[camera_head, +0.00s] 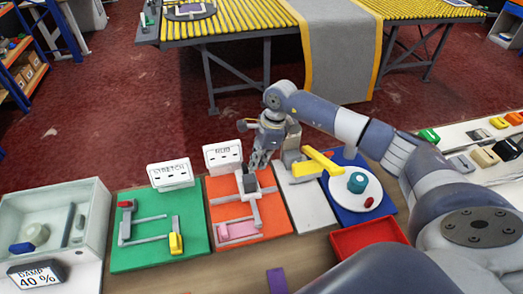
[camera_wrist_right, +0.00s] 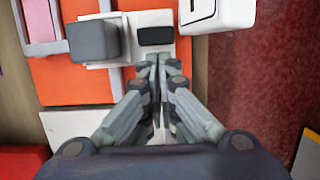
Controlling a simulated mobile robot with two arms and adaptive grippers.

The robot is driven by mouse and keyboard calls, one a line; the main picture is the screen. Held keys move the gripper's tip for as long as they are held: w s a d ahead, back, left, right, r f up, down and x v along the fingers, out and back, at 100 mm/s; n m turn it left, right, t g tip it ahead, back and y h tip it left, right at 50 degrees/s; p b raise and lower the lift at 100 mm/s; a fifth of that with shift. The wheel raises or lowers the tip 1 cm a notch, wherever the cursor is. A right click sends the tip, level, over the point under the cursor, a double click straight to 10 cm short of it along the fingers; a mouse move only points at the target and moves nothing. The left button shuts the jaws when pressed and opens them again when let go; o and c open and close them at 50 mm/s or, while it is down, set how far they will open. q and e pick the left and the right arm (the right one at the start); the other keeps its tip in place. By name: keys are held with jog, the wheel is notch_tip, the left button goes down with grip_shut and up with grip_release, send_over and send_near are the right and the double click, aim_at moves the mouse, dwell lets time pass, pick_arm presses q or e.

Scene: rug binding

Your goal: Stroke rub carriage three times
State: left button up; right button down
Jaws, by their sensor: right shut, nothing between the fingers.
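The rub station is an orange board (camera_head: 275,222) with pale rails and a pink pad (camera_head: 238,230) at its near end. Its carriage has a grey block (camera_head: 250,185) near the far end of the rails. In the right wrist view the grey block (camera_wrist_right: 93,41) sits on a white plate, with a small black piece (camera_wrist_right: 155,36) beside it. My right gripper (camera_head: 254,170) is shut and empty, just beyond the grey block. Its fingertips (camera_wrist_right: 158,60) are close to the black piece; I cannot tell whether they touch. The left gripper is not in view.
A white sign box (camera_head: 223,156) stands close behind the orange board. A green board (camera_head: 150,250) marked stretch lies left, and a damp basin (camera_head: 90,210) further left. A white press with a yellow lever (camera_head: 322,162), a blue board (camera_head: 345,210) and a red tray (camera_head: 366,238) are right.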

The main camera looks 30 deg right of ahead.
jog(key=shift+f, duration=0.15)
jog(key=shift+a, duration=0.2)
jog(key=a+b, duration=0.1)
jog(key=a, duration=0.1)
jog(key=w+a+b, duration=0.1)
jog(key=a, duration=0.2)
jog(key=w+a+b, duration=0.1)
jog(key=a, duration=0.1)
jog(key=shift+a+f+b, duration=0.1)
jog(key=shift+a+b, duration=0.2)
jog(key=shift+w+a, duration=0.1)
jog(key=shift+a, duration=0.1)
jog(key=shift+d, duration=0.15)
jog(key=shift+r, duration=0.2)
